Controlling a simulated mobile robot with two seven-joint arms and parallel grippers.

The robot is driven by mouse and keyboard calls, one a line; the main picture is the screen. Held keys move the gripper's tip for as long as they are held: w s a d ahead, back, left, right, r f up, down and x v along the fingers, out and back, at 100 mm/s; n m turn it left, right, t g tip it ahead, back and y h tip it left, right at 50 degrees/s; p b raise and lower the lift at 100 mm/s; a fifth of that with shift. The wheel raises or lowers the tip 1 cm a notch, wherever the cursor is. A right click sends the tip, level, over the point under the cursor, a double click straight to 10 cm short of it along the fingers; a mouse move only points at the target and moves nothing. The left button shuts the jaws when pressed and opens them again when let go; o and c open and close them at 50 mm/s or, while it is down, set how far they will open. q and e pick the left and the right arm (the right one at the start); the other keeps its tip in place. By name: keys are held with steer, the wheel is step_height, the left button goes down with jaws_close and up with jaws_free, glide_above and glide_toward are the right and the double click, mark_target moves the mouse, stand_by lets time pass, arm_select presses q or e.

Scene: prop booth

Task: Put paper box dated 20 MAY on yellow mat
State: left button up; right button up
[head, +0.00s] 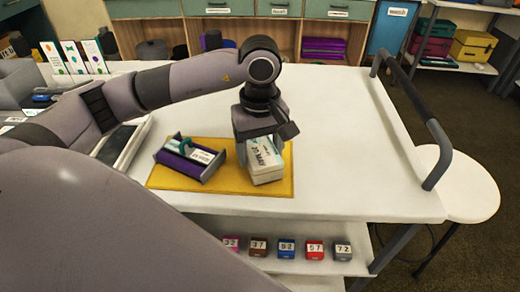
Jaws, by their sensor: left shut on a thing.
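The paper box (266,167) is white with a teal edge and reads 20 MAY. It is at the right half of the yellow mat (215,187), on the white cart top. My left gripper (262,140) points down over the box and is shut on it. The box's underside looks at mat level; I cannot tell whether it touches. My right gripper is not in view.
A purple tray (185,160) with a teal handle and a white label sits on the mat's left half. A dark tablet-like device (120,143) lies left of the mat. The cart top is clear to the right, up to the grey handle (425,115). Numbered small blocks (287,249) stand on the shelf below.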

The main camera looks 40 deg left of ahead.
mark_target(260, 148)
arm_select(q)
steer(key=shift+f, duration=0.3)
steer(key=shift+f+b, duration=0.2)
steer(key=shift+b, duration=0.1)
steer(key=o, duration=0.7)
steer(key=shift+r, duration=0.1)
steer(key=shift+c, duration=0.2)
steer(key=shift+r+p, duration=0.3)
steer(key=shift+p, duration=0.1)
step_height(260, 148, up, 10)
steer(key=shift+r, duration=0.85)
